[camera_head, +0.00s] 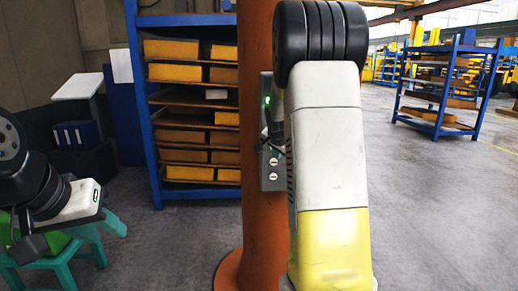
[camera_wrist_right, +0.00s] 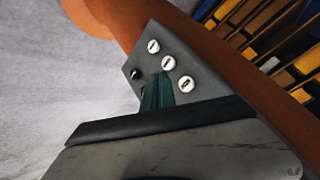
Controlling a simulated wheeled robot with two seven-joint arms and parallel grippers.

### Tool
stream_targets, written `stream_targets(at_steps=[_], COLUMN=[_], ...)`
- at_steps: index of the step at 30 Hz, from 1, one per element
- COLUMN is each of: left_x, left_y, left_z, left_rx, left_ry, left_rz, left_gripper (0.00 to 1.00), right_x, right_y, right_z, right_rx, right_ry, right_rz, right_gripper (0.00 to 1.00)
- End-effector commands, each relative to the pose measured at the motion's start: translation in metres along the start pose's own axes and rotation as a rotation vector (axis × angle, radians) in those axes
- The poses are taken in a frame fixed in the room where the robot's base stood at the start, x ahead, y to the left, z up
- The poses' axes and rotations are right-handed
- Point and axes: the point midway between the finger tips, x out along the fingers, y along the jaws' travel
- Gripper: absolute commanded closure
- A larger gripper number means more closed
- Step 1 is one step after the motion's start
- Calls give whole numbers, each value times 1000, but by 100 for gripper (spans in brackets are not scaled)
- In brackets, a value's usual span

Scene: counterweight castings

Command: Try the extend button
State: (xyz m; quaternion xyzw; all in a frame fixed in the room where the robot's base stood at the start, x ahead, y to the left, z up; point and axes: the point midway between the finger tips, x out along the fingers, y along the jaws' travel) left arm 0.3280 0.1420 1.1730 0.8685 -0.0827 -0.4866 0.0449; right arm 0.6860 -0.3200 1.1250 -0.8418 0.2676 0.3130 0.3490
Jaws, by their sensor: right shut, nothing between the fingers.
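A grey control panel (camera_head: 270,183) is fixed to the orange column, with a green light near its top. In the right wrist view the panel (camera_wrist_right: 205,72) carries three white buttons with dark marks, (camera_wrist_right: 153,46) being the top one, and a black knob (camera_wrist_right: 134,74). The marks are too small to read, so I cannot tell which is extend. My right gripper (camera_wrist_right: 157,92) is shut and empty, its dark green fingertips at the panel face below the middle white button; contact cannot be judged. Its fingers hide part of the panel. My left gripper (camera_head: 28,235) is far left, away from the panel.
The orange column (camera_head: 255,230) stands in front of a blue rack (camera_head: 146,110) with yellow bins. A green stool (camera_head: 85,245) stands under my left gripper. Another blue rack (camera_head: 440,95) is at the back right. The floor (camera_head: 430,220) on the right is clear.

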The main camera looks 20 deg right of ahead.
Motion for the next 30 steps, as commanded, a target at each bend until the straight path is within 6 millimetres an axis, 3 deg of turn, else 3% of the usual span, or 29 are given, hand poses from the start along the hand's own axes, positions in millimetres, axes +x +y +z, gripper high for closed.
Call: stream_targets(at_steps=[15, 19, 23, 30], left_x=[0, 0, 0, 0], left_y=[0, 0, 0, 0], left_z=[0, 0, 0, 0], left_rx=[0, 0, 0, 0], left_ry=[0, 0, 0, 0], left_rz=[0, 0, 0, 0], left_gripper=[64, 64, 64, 64], right_x=[0, 4, 14, 26], right_y=[1, 12, 38, 78], right_z=[0, 6, 22, 73], right_rx=[4, 70, 258, 790], right_ry=[-1, -28, -101, -315], right_rz=[1, 22, 71, 169], right_gripper=[100, 100, 100, 100])
